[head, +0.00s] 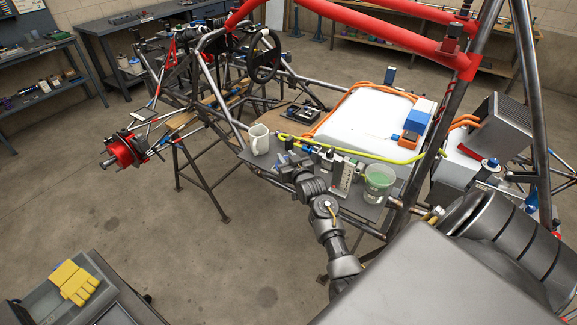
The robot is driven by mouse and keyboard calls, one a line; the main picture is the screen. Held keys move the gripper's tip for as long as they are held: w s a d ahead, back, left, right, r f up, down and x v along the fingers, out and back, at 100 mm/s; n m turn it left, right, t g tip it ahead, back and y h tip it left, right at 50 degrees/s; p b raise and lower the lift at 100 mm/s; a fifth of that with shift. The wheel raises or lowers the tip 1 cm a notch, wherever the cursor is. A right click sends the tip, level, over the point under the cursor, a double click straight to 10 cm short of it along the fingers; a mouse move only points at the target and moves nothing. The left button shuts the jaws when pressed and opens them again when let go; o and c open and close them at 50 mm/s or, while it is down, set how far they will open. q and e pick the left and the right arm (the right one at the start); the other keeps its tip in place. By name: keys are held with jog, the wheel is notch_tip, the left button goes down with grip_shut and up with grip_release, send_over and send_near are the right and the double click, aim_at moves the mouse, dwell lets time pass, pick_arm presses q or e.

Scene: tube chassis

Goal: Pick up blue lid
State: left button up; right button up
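I cannot make out for certain which thing is the blue lid. A small blue piece (282,159) shows right at the fingers of my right gripper (287,168), partly hidden by them. My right gripper is over the grey shelf (358,207) at the chassis side, just right of a white mug (259,139). The fingers are too small and crowded to tell open from shut. A clear tub (379,183) with a greenish rim stands upright at the shelf's right end. A blue block-like part (416,121) sits on the white battery case. My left gripper is out of view.
Small upright parts (342,174) crowd the shelf between gripper and tub. A yellow-green cable (390,158) runs behind them beside the white case (365,118). Chassis tubes and a red bar (385,38) frame the area. Yellow gloves (75,282) lie on a cart lower left.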

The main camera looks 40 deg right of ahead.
grip_shut()
